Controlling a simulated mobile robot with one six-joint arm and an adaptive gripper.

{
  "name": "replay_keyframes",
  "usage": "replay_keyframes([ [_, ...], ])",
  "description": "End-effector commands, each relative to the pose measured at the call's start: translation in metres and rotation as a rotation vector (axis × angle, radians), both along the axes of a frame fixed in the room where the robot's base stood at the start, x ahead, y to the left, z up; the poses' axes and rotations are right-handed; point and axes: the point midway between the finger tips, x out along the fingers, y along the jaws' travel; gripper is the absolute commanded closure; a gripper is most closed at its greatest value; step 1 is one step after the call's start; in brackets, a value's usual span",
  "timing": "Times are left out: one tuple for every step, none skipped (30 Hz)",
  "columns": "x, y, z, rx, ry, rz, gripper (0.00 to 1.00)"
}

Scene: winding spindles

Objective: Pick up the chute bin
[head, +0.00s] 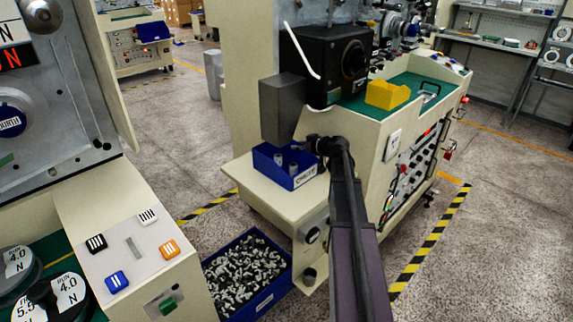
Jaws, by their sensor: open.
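The chute bin is a small blue open box (275,175) with a white "CHUTE" label on its front right face. It stands on the cream side shelf of the winding machine in the middle of the head view, under a dark grey chute. A few grey pieces lie inside it. My gripper (311,148) is at the bin's right back side, at the end of my dark arm. It is open, small and dark in the picture. The fingertips are hard to make out, and I cannot tell if they touch the bin's rim.
The dark grey chute (282,108) hangs close above the bin. A larger blue crate (285,285) full of small metal parts stands on the floor below. Another machine (120,240) fills the left foreground.

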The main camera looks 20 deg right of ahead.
Motion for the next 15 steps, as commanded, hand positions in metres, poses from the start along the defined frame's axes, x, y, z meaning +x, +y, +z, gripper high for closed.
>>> replay_keyframes([
  [0.0000, 0.0001, 0.0000, 0.000, 0.000, 0.000, 0.54],
  [0.0000, 0.0001, 0.0000, 0.000, 0.000, 0.000, 0.54],
  [-0.0001, 0.0000, 0.0000, 0.000, 0.000, 0.000, 0.66],
  [-0.0001, 0.0000, 0.0000, 0.000, 0.000, 0.000, 0.75],
  [-0.0001, 0.0000, 0.0000, 0.000, 0.000, 0.000, 0.84],
  [-0.0001, 0.0000, 0.0000, 0.000, 0.000, 0.000, 0.96],
  [-0.0001, 0.0000, 0.0000, 0.000, 0.000, 0.000, 1.00],
  [-0.0001, 0.0000, 0.0000, 0.000, 0.000, 0.000, 1.00],
  [0.0000, 0.0000, 0.0000, 0.000, 0.000, 0.000, 1.00],
  [0.0000, 0.0000, 0.0000, 0.000, 0.000, 0.000, 1.00],
  [-0.0001, -0.0001, -0.0001, 0.000, 0.000, 0.000, 1.00],
  [-0.0001, -0.0001, -0.0001, 0.000, 0.000, 0.000, 1.00],
  [-0.0001, 0.0000, 0.0001, 0.001, -0.001, 0.000, 1.00],
  [-0.0001, 0.0000, 0.0001, 0.001, -0.001, 0.000, 1.00],
  [0.0000, -0.0001, 0.0001, 0.001, 0.000, 0.000, 1.00],
])
